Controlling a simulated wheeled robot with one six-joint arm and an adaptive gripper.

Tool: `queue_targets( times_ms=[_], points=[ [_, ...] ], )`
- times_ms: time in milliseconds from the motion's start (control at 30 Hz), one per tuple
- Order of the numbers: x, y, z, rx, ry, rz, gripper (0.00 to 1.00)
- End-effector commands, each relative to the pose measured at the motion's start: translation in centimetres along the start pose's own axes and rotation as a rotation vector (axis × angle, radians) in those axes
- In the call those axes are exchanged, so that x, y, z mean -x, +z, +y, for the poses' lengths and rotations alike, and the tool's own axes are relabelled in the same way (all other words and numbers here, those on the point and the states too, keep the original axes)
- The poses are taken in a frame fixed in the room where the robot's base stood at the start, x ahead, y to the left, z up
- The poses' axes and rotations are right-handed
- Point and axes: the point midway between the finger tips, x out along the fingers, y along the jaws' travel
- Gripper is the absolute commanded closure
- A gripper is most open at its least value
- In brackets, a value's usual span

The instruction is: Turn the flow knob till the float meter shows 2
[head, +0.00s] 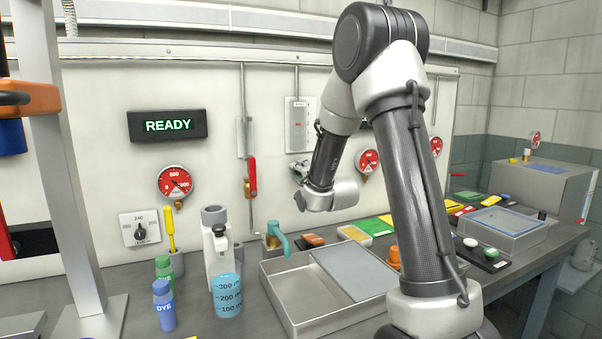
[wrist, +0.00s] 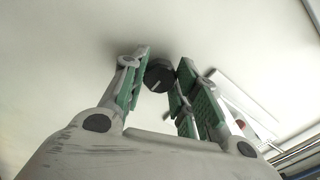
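The flow knob (wrist: 159,77) is a dark round knob with a pale pointer mark, on the pale panel in the wrist view. My gripper (wrist: 162,66) is open around it, with one green-padded finger on each side. A thin gap shows at the left finger; whether the right finger touches the knob I cannot tell. In the head view my gripper (head: 299,171) is at the wall panel, mostly behind my wrist, and hides the knob. The float meter (head: 299,124) is a grey plate with a clear tube just above; its reading is too small to make out.
A red-handled valve (head: 252,178) on a vertical pipe is left of my gripper. A red gauge (head: 368,161) is to its right. Below stand a metal tray (head: 290,300), a teal tap-like part (head: 278,239) and a blue-filled beaker (head: 227,296). A display (head: 168,125) reads READY.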

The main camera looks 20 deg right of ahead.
Motion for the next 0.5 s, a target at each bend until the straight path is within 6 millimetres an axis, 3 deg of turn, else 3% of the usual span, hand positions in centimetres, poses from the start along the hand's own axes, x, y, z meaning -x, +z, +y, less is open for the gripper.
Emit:
queue_targets(
  times_ms=[33, 133, 500],
  points=[
    [0.01, 0.03, 0.06, -0.008, 0.001, -0.001, 0.63],
    [0.01, 0.03, 0.05, -0.011, 0.001, 0.0, 0.47],
    [0.08, 0.01, 0.03, -0.014, 0.001, 0.0, 0.47]
  ],
)
